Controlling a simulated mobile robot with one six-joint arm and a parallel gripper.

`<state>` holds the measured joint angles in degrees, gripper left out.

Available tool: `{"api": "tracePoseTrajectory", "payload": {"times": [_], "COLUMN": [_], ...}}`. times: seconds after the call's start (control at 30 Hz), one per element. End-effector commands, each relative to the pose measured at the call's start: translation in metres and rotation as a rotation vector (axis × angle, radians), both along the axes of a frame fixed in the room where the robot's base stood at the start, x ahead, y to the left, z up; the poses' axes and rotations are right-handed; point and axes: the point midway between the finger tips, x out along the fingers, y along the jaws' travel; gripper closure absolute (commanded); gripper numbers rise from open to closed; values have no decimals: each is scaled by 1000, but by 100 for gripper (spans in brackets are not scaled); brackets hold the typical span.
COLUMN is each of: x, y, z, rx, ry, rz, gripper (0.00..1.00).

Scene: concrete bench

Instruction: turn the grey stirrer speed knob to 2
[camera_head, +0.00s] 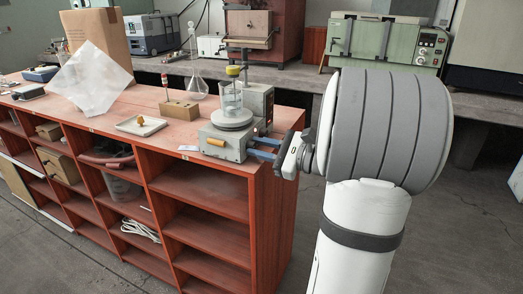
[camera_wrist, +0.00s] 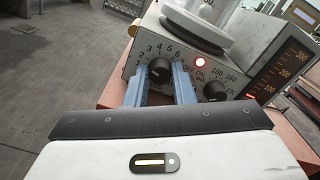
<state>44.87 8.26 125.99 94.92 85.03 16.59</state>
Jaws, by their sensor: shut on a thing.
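The stirrer hotplate (camera_head: 228,140) stands on the wooden bench top, with a glass beaker (camera_head: 231,97) on its round plate. In the wrist view, the dark grey stirrer speed knob (camera_wrist: 160,71) sits on the front panel inside a numbered scale; 1 to 6 are readable around it. My gripper (camera_wrist: 158,78) has its two blue fingers on either side of this knob, shut on it. I cannot tell exactly which number the knob points to. In the head view, my gripper (camera_head: 256,147) reaches the panel from the right; the knob itself is hidden there.
A second dark knob (camera_wrist: 215,91) with a temperature scale is close to the right finger. A red lamp (camera_wrist: 199,62) is lit above. A wooden block (camera_head: 179,109), a white tray (camera_head: 140,125) and a flask (camera_head: 197,82) stand left of the hotplate.

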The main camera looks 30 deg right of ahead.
Motion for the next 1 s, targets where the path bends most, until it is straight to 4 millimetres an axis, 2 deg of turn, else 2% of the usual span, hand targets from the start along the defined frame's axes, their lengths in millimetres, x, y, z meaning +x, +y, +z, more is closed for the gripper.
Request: {"api": "tracePoseTrajectory", "payload": {"times": [0.13,0.17,0.27,0.57,1.0], "x": [0,0,0,-4,-54], "y": [0,0,0,-4,-44], "z": [0,0,0,0,0], "rx": [2,2,2,3,3], "ry": [3,3,3,3,4], "rz": [0,0,0,-3,-4], "gripper": [100,76,69,69,69]}}
